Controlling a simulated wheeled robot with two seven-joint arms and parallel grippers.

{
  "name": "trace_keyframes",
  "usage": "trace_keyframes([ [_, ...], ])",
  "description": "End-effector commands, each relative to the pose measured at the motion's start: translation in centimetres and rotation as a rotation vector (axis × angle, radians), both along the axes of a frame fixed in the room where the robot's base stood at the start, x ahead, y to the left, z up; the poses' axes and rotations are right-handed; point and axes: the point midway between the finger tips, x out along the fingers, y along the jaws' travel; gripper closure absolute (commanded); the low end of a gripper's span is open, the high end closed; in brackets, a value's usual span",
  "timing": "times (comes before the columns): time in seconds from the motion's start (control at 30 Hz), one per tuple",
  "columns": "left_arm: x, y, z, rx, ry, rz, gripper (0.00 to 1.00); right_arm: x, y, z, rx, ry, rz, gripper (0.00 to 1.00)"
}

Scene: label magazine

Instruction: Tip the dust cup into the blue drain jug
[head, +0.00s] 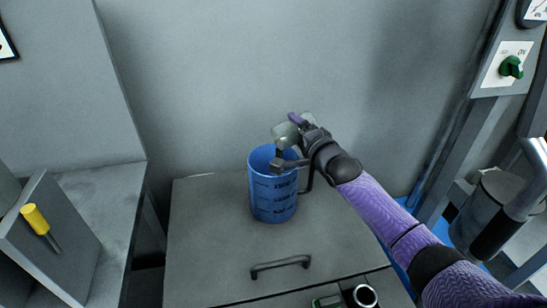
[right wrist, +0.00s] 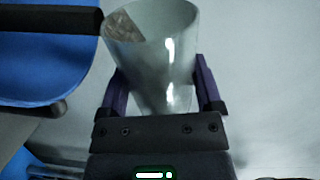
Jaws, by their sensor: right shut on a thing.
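The blue drain jug (head: 272,200) stands upright on the grey cabinet top, with dark markings on its side. The dust cup (head: 284,134) is a clear, greyish cup held above the jug's rim. My right gripper (head: 301,124) is shut on it, reaching in from the right. In the right wrist view the cup (right wrist: 165,65) sits between the purple fingers, with brownish dust visible inside near its mouth. The blue jug (right wrist: 40,65) is at the left of that view. The cup looks tilted; I cannot see dust falling. My left gripper is not in view.
The cabinet top (head: 215,245) has free room around the jug. A dark handle (head: 280,263) is at its front. A grey block with a yellow-handled tool (head: 35,219) stands left. A panel with a green knob (head: 511,67) is at the right.

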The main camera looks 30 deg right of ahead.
Motion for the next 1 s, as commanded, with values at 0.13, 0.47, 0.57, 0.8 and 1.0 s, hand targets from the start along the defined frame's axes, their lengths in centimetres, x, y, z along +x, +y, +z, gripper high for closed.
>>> trace_keyframes([
  [0.13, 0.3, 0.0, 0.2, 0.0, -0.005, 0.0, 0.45, 0.0, 0.1, 0.2, -0.015, -0.001, 0.0, 0.79],
  [0.47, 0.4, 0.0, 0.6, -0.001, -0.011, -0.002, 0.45, 0.0, 0.2, 0.3, -0.051, -0.001, 0.0, 0.79],
  [0.57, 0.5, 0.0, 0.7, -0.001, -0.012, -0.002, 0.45, 0.0, 0.2, 0.4, -0.062, -0.001, 0.0, 0.79],
  [0.8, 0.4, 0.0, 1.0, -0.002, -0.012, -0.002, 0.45, 0.0, 0.4, 0.5, -0.089, -0.002, 0.0, 0.79],
  [1.0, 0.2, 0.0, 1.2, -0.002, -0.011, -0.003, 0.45, 0.0, 0.5, 0.5, -0.11, -0.002, 0.0, 0.79],
])
